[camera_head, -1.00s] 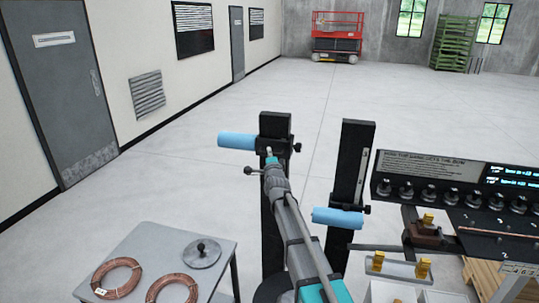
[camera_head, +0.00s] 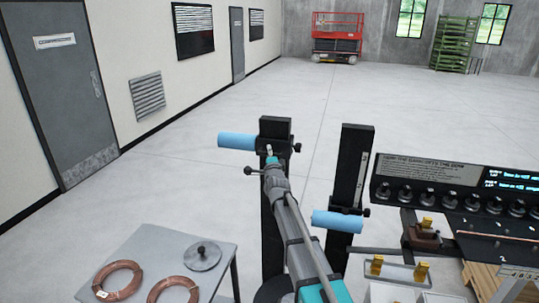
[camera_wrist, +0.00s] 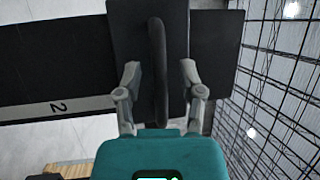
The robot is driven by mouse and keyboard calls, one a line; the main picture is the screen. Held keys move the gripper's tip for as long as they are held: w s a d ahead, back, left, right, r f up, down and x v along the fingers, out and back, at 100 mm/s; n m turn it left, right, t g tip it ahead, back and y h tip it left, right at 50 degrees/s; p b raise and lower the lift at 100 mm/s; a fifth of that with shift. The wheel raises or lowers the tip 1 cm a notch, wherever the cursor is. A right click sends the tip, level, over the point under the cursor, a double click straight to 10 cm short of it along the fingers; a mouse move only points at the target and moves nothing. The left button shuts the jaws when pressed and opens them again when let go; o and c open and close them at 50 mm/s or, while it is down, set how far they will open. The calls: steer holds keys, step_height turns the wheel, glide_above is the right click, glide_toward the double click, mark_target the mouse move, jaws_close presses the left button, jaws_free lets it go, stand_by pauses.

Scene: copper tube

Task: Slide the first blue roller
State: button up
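Two blue rollers stick out from black upright posts in the head view. The left roller (camera_head: 238,141) sits near the top of the left post (camera_head: 275,127), and the right roller (camera_head: 337,221) sits lower on the right post (camera_head: 354,143). My gripper (camera_head: 270,153) is at the upper part of the left post, just right of the left roller. In the wrist view, my gripper (camera_wrist: 160,75) is open, with one finger on each side of a dark rounded bar (camera_wrist: 158,45). Gaps show between the bar and both fingers. No blue roller shows in the wrist view.
A grey table (camera_head: 145,247) with copper coils (camera_head: 119,280) and a round lidded disc (camera_head: 202,257) stands at the lower left. A control panel with several knobs (camera_head: 430,172) and a workbench with brass blocks stand at the right. Open floor lies beyond the posts.

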steer(key=shift+f, duration=0.2)
step_height(320, 180, down, 18)
steer(key=f+b, duration=0.1)
steer(key=b, duration=1.8)
steer(key=s+f+n+g+b, duration=0.1)
steer(key=s+f+n, duration=0.1)
steer(key=s, duration=0.5)
steer(key=s+d+f+n+g+y, duration=0.1)
steer(key=s+f, duration=0.3)
steer(key=s, duration=0.4)
steer(key=shift+s+d+f+n+g+b, duration=0.25)
steer(key=shift+n+g+b, duration=0.2)
steer(key=shift+g, duration=0.25)
steer(key=shift+w, duration=0.1)
